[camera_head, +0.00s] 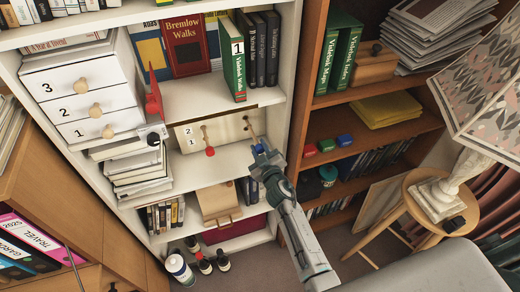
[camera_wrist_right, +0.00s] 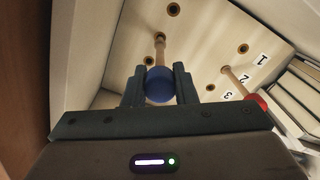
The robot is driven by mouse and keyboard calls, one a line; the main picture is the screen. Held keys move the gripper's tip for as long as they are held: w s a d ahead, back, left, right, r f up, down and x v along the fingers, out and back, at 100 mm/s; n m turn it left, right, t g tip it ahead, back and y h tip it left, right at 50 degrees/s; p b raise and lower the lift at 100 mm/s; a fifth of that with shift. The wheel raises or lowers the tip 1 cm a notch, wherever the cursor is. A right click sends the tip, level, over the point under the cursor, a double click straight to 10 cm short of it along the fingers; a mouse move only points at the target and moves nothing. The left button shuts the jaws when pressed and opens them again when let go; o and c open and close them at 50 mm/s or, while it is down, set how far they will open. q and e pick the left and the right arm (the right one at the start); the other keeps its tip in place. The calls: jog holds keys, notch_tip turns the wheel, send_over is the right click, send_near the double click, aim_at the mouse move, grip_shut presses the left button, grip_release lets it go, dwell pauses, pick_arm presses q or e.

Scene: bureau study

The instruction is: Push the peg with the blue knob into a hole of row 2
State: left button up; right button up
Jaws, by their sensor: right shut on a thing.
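The pale peg board (camera_wrist_right: 200,45) stands in the white shelf; it also shows in the head view (camera_head: 228,131). In the right wrist view its rows are numbered 1, 2 and 3. My right gripper (camera_wrist_right: 158,88) is shut on the blue knob (camera_wrist_right: 159,86). The knob's wooden shaft (camera_wrist_right: 160,50) runs to the board and its far end meets a hole in line with number 2, away from the numbers. I cannot tell how deep it sits. The peg with the red knob (camera_wrist_right: 257,102) sticks out near number 2. My right gripper shows in the head view (camera_head: 258,148).
A red bookend (camera_head: 154,97) and stacked books (camera_head: 138,172) stand left of the board. A tan box (camera_head: 217,202) is below it. A brown bookcase (camera_head: 300,118) stands close on the right. In the right wrist view, several holes (camera_wrist_right: 243,48) are empty.

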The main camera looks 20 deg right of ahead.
aim_at(255, 139)
jog(key=shift+w+a+b, duration=0.1)
jog(key=shift+w+b, duration=0.4)
jog(key=shift+w, duration=1.8)
dwell(0.8)
jog(key=o, duration=1.1)
jog(key=shift+o, duration=0.2)
jog(key=o, duration=0.4)
jog(key=shift+s, duration=0.1)
jog(key=shift+s+p, duration=0.6)
jog(key=shift+s, duration=1.7)
jog(key=shift+s+p, duration=0.35)
jog(key=shift+s, duration=2.3)
